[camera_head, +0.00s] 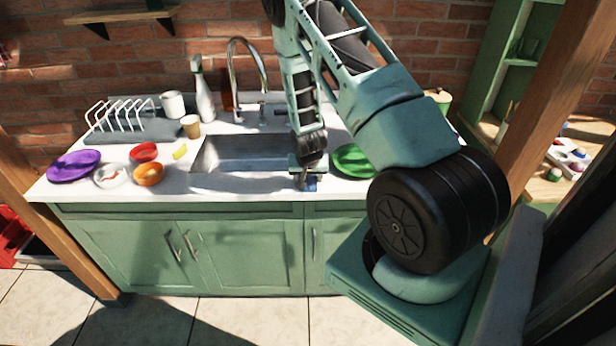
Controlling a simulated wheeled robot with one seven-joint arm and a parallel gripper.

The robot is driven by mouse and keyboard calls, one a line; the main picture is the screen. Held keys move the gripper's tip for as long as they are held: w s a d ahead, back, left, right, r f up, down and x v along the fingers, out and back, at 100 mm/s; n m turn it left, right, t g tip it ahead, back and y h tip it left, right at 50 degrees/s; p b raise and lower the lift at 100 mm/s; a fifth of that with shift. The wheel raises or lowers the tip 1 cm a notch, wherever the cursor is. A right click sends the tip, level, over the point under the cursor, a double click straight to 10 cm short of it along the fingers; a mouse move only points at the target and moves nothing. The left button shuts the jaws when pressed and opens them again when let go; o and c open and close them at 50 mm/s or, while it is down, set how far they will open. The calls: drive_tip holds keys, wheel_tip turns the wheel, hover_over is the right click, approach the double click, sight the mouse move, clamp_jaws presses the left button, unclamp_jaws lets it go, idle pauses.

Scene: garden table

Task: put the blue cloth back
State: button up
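My gripper (307,180) points down over the front strip of the white counter (250,191), just right of the sink's front corner. A small blue patch (311,184), which looks like the blue cloth, shows right at the fingertips. My gripper hides most of it. I cannot tell whether the fingers are closed on it or only beside it. The metal sink (235,152) lies to the left of and behind my gripper, with a curved tap (262,70) at its back.
A green plate (352,160) lies close right of my gripper. To the left are a purple plate (74,166), red bowl (144,151), white bowl (109,177), orange bowl (148,175) and dish rack (125,125).

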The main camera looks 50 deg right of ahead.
drive_tip(key=shift+o, duration=1.1)
drive_tip(key=shift+r, duration=0.1)
drive_tip(key=shift+r, duration=0.15)
drive_tip(key=b+v, duration=0.2)
drive_tip(key=v, duration=1)
drive_tip(key=s+a+r+n+y, duration=0.15)
drive_tip(key=a+r+n, duration=0.25)
drive_tip(key=a, duration=1)
drive_tip(key=a+r+n+y, duration=0.3)
drive_tip(key=a+r+n, duration=0.1)
drive_tip(key=a, duration=1)
drive_tip(key=s+a+r+n+g, duration=0.1)
drive_tip(key=s+a+r+n, duration=0.2)
drive_tip(key=s+a, duration=0.3)
drive_tip(key=s+a+r+n+g, duration=0.2)
drive_tip(key=s+a+n, duration=0.4)
drive_tip(key=s, duration=0.6)
drive_tip(key=shift+r+n, duration=0.3)
drive_tip(key=shift+r, duration=0.45)
